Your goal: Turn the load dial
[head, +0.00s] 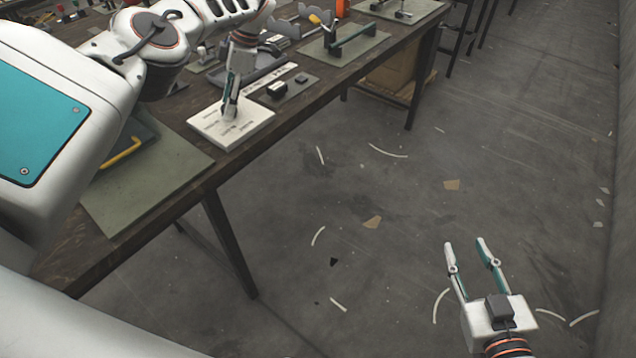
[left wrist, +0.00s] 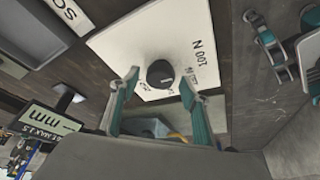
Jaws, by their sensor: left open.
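The load dial is a dark round knob (left wrist: 160,73) on a white plate (left wrist: 110,45) with black lettering, seen in the left wrist view. In the head view the plate (head: 255,121) lies on the workbench, and the knob is mostly hidden by my gripper. My left gripper (head: 230,108) points down over the plate. In the left wrist view its two fingers (left wrist: 160,85) are spread, one to each side of the knob, with gaps visible. Whether they touch it lower down I cannot tell. My right gripper (head: 462,243) is open and empty above the floor.
The dark wooden workbench (head: 330,85) holds a grey-green mat (head: 150,190) with a yellow handle (head: 122,154) at the near end. A small dark plate (head: 293,92) lies beside the dial plate. Further tools stand behind. The floor (head: 390,260) at right is open, with scattered scraps.

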